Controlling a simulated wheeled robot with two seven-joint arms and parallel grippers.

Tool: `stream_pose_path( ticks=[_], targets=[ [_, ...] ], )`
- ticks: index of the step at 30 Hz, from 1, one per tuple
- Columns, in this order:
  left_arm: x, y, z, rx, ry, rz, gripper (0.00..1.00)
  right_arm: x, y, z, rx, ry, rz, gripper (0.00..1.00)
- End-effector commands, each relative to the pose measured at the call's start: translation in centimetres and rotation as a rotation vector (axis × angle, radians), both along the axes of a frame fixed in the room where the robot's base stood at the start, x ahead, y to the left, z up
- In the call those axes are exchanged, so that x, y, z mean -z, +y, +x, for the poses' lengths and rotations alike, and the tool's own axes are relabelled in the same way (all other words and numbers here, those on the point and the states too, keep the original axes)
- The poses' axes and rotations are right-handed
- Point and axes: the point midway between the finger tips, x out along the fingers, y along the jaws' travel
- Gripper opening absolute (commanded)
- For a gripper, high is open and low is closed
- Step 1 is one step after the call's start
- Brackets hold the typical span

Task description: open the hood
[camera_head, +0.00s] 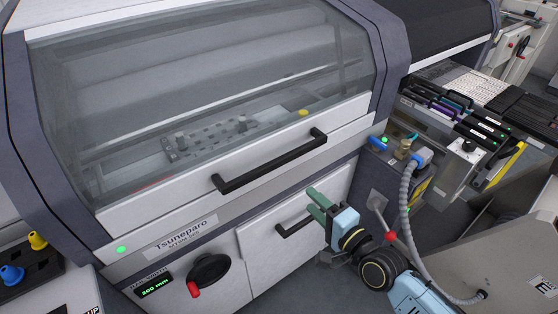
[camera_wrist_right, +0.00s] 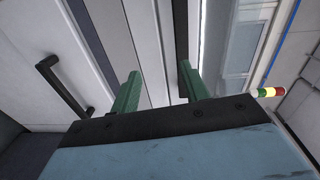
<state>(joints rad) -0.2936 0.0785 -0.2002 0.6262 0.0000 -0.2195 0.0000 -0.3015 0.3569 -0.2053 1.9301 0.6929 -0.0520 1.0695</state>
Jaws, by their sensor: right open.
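The hood (camera_head: 215,75) of the grey and white machine is down, with a large clear window and a white lower edge. Its long black handle (camera_head: 270,162) runs across that lower edge; what appears to be the same handle shows upright in the right wrist view (camera_wrist_right: 181,40). My right gripper (camera_head: 318,202) is open and empty, with green fingers, below and right of the handle in the head view. In the right wrist view, the gripper (camera_wrist_right: 158,78) has the bar by its right-hand finger, not clearly between the fingers. My left gripper is not in view.
A lower door has a smaller black handle (camera_head: 295,224) close behind my right gripper. A black knob with a red grip (camera_head: 208,272) sits at lower left. A grey hose (camera_head: 405,205) and feeder rack (camera_head: 465,118) stand at the right. The space before the hood looks clear.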

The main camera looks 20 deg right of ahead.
Motion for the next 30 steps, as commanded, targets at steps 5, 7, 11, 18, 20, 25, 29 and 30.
stream_pose_path(
  ticks=[5, 7, 11, 18, 20, 25, 29, 30],
  targets=[
    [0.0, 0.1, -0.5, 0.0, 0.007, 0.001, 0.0, -3.3, 0.7, 0.2, -0.018, -0.039, 0.095, 0.45],
    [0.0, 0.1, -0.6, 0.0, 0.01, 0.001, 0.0, -3.5, 0.9, 0.7, -0.018, -0.042, 0.101, 0.45],
    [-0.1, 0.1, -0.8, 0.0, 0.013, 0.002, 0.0, -3.5, 1.6, 2.5, -0.018, -0.042, 0.101, 0.45],
    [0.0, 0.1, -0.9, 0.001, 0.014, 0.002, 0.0, -3.5, 3.2, 7.1, -0.017, -0.042, 0.098, 0.45],
    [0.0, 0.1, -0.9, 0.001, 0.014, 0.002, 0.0, -3.5, 3.6, 8.2, -0.018, -0.042, 0.099, 0.45],
    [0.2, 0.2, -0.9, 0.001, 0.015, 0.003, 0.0, -3.4, 4.6, 10.7, -0.018, -0.04, 0.097, 0.45],
    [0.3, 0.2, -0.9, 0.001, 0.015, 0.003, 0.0, -3.3, 5.0, 11.9, -0.017, -0.04, 0.095, 0.45],
    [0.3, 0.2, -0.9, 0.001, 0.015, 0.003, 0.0, -3.3, 5.0, 12.1, -0.018, -0.04, 0.095, 0.45]
  ],
)
